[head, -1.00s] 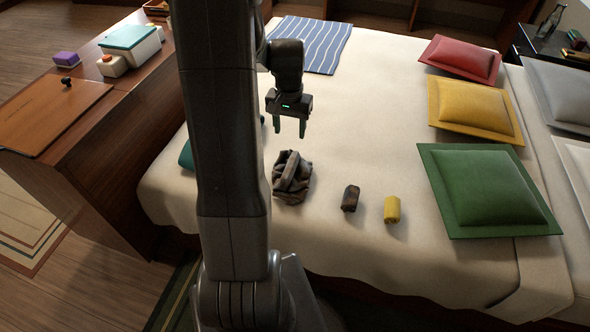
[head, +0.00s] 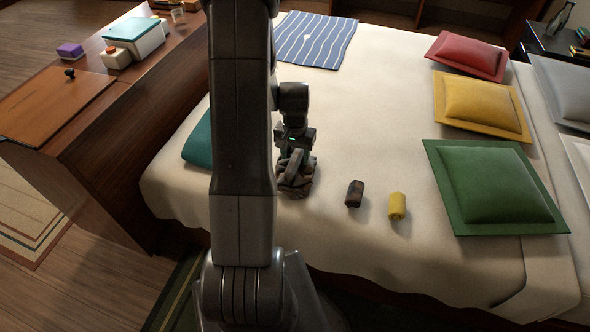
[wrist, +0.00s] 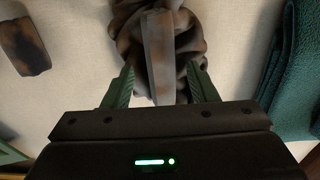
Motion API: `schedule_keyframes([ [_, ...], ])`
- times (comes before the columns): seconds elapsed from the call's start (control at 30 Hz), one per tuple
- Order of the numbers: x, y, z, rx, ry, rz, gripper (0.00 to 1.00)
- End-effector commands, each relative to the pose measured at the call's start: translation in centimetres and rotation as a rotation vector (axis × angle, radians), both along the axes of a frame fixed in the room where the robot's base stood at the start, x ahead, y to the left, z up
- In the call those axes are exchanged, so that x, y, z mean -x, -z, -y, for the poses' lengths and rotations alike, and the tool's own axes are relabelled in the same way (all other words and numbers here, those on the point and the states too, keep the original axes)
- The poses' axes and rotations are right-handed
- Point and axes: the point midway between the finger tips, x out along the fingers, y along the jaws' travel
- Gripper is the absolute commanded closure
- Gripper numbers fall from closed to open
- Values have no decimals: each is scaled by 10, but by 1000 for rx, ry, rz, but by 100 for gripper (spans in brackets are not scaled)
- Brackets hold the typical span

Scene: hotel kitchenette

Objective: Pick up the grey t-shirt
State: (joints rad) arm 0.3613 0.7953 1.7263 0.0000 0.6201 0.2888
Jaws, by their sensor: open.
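The grey t-shirt (head: 294,181) lies as a crumpled bundle with brownish patches on the bed, just right of my arm column in the head view. In the wrist view the t-shirt (wrist: 158,45) fills the top middle, with a raised fold running toward my gripper. My gripper (wrist: 160,88) is open, with one green finger on each side of the near part of the cloth. In the head view my gripper (head: 293,150) is low over the t-shirt and partly covers it. Whether the fingers touch the cloth is unclear.
A folded teal cloth (head: 198,145) lies left, partly behind my arm. Green (head: 490,185), yellow (head: 481,105) and red (head: 468,55) cushions line the right side. The bed's middle is clear.

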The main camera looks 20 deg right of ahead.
Motion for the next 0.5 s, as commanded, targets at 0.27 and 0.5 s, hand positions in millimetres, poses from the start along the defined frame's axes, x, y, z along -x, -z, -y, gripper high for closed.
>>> schedule_keyframes([
  [0.27,0,7,0,0,0,0,47],
  [0.5,0,7,0,0,0,0,47],
])
